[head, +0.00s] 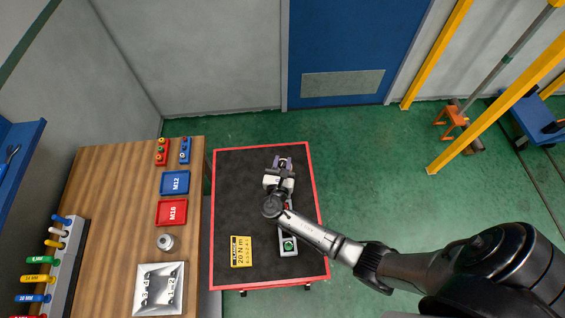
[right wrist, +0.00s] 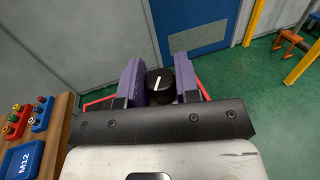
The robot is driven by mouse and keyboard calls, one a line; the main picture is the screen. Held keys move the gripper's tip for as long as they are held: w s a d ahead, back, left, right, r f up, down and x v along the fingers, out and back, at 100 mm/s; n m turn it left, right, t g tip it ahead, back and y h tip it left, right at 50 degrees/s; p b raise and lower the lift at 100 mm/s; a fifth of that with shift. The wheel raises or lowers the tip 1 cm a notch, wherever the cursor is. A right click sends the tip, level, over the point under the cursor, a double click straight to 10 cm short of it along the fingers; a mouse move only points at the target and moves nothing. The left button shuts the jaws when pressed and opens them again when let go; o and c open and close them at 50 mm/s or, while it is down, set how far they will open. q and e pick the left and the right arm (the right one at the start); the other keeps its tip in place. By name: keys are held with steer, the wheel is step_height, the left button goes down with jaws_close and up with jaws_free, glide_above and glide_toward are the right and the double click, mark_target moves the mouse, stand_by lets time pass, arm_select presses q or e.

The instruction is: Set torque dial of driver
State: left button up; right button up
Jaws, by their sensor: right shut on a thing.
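My right gripper (head: 283,162) reaches over the black-topped cart from the right. In the right wrist view its two purple fingers close around a round black dial (right wrist: 158,82) with a white pointer line. The line leans slightly right of straight up, and any scale around the dial is hidden. A grey part with a green round piece (head: 289,245) shows on the cart below my arm; it looks like part of the driver, but my arm covers much of it. A yellow card (head: 241,252) on the cart reads 20 N m. My left gripper is not in view.
The red-rimmed cart (head: 230,168) is clear on its left side. A wooden bench (head: 110,190) beside it holds a blue M12 tray (head: 175,183), a red M16 tray (head: 172,213), a round metal part (head: 165,242) and a numbered metal plate (head: 160,289).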

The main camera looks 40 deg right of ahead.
steer(key=o, duration=0.9)
steer(key=shift+s+a+f, duration=0.1)
steer(key=shift+s+a, duration=0.25)
steer(key=shift+a, duration=0.1)
steer(key=b+v, duration=0.2)
steer(key=v, duration=1)
steer(key=shift+s+a+b, duration=0.2)
steer(key=shift+s+b, duration=0.15)
steer(key=shift+b, duration=0.05)
